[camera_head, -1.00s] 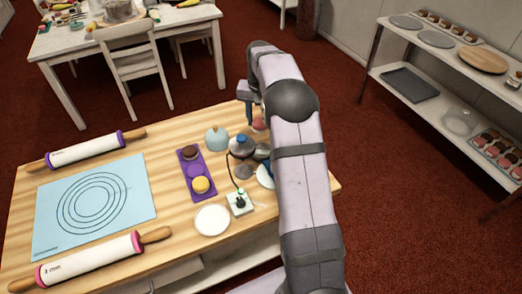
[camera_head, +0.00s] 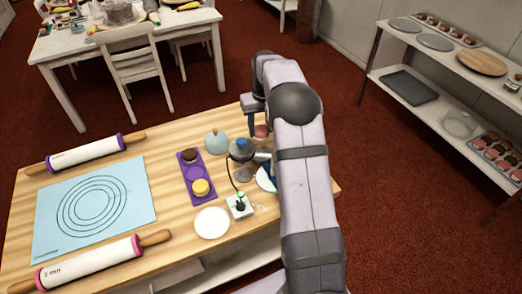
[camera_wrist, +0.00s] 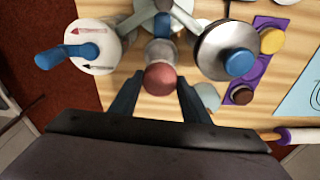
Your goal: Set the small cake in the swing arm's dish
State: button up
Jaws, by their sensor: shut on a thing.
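The small cake is a round reddish-pink piece (camera_wrist: 160,79) between my gripper's two dark blue fingers (camera_wrist: 160,84) in the wrist view. My gripper is shut on it. In the head view the cake (camera_head: 261,131) shows low beside my fingers, partly covered by my arm. Just beyond the cake in the wrist view is a grey, round, cup-like part (camera_wrist: 161,49). I cannot tell if this is the swing arm's dish, or if the cake touches it. My arm hides much of this area in the head view.
A silver dome with a blue knob (camera_wrist: 226,50) and a white disc with a blue lever (camera_wrist: 85,50) flank the cake. A purple tray (camera_head: 195,172) holds a brown and a yellow cake. A pale-blue dome (camera_head: 216,143), switch box (camera_head: 239,206) and white plate (camera_head: 212,223) stand nearby.

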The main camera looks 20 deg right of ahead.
aim_at(262, 131)
jog(key=shift+f+p, duration=1.25)
jog(key=shift+f, duration=3.35)
jog(key=shift+f, duration=0.15)
jog(key=o, duration=1)
jog(key=r+b, duration=0.1)
jog(key=r, duration=0.3)
jog(key=s+r, duration=0.1)
jog(key=r, duration=0.3)
jog(key=r+b, duration=0.1)
jog(key=r, duration=0.3)
jog(key=shift+s+r+b, duration=0.15)
jog(key=shift+s+b, duration=0.1)
jog(key=shift+b, duration=0.1)
jog(key=shift+a, duration=0.1)
